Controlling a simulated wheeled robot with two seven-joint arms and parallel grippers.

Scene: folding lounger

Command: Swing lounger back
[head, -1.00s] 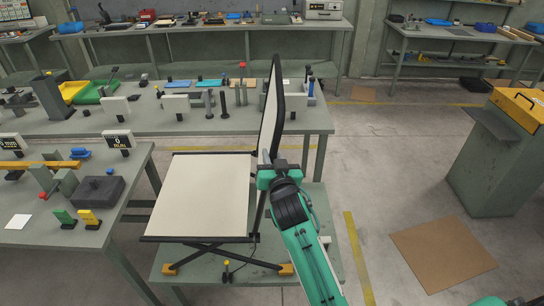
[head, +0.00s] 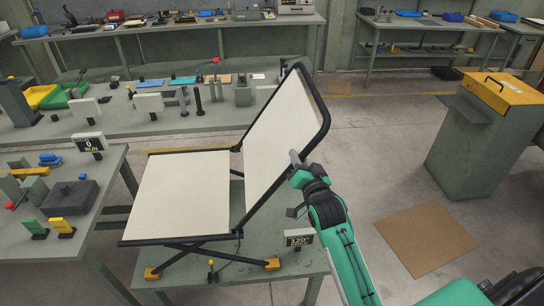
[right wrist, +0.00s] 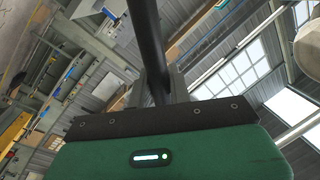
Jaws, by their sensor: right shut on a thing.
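The lounger stands on a low grey-green table. Its cream seat (head: 183,195) lies flat on a black frame with crossed legs. Its cream back (head: 280,130), edged by a black tube, leans to the right, away from the seat. My right gripper (head: 294,160) is at the back's right side edge. In the right wrist view the fingers (right wrist: 160,88) are shut on a dark tube of the back's frame (right wrist: 145,35), which runs up between them. The head view hides part of the fingers. My left gripper is not in view.
A small sign (head: 298,238) reading about 120° stands at the low table's (head: 215,268) right edge. A cluttered bench (head: 140,122) lies behind the lounger, another at left. A cabinet (head: 478,135) and brown floor mat (head: 425,238) are at right, with open floor between.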

